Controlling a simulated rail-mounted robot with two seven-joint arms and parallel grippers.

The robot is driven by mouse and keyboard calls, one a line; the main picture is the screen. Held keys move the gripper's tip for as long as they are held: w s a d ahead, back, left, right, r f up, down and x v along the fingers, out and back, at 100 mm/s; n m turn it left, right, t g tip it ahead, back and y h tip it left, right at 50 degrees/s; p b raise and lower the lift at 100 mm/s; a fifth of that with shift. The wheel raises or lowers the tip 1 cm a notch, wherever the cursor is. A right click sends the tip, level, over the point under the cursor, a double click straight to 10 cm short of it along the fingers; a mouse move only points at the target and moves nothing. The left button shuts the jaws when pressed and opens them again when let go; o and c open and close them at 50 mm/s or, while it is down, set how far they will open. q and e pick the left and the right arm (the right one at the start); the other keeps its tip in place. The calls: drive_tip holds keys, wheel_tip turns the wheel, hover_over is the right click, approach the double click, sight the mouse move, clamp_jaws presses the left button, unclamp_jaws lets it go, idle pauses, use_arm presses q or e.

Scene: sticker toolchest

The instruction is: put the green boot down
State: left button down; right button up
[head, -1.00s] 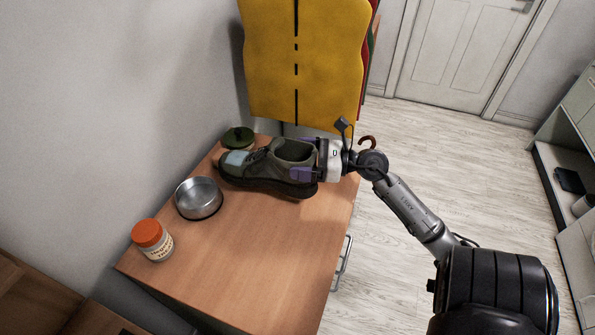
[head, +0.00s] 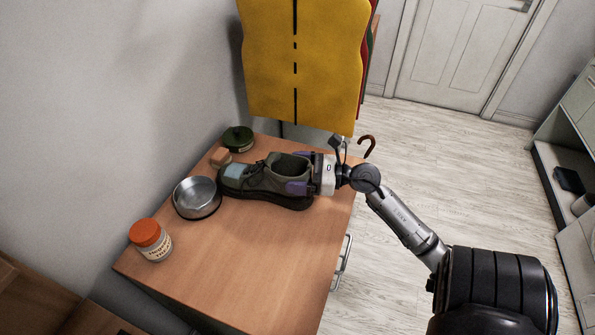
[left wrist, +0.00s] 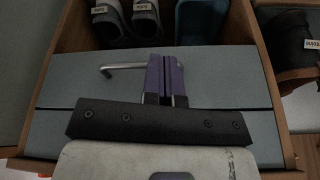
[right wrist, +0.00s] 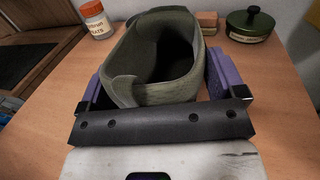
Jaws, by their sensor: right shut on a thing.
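The green boot (head: 265,182) is dark grey-green with a pale blue toe patch. It is upright over the wooden chest top (head: 245,250), toe to the left; I cannot tell whether its sole touches the wood. My right gripper (head: 300,172) is shut on its heel end from the right. In the right wrist view the boot's open collar (right wrist: 150,60) is between the two purple fingers (right wrist: 158,88). My left gripper (left wrist: 165,78) shows only in the left wrist view, its fingers together and empty, near a grey front with a metal handle (left wrist: 122,68).
A metal bowl (head: 197,198) is close to the boot's toe. A brown block (head: 220,157) and a green lidded pot (head: 238,139) are behind it. An orange-lidded jar (head: 151,240) is at the front left. The front right of the top is clear.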

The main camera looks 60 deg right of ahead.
drive_tip(key=o, duration=1.2)
drive_tip(key=shift+f, duration=0.1)
drive_tip(key=shift+c, duration=0.2)
drive_tip(key=shift+o, duration=0.8)
use_arm(q)
drive_tip(key=shift+d+f, duration=0.1)
drive_tip(key=shift+d, duration=0.1)
drive_tip(key=shift+a+f+b, duration=0.15)
drive_tip(key=shift+f+b, duration=0.75)
drive_tip(key=shift+f, duration=0.05)
drive_tip(key=c, duration=1.8)
unclamp_jaws()
drive_tip(key=o, duration=1)
drive_tip(key=shift+d, duration=0.2)
drive_tip(key=o, duration=0.8)
drive_tip(key=shift+a, duration=0.2)
use_arm(e)
drive_tip(key=v, duration=1.2)
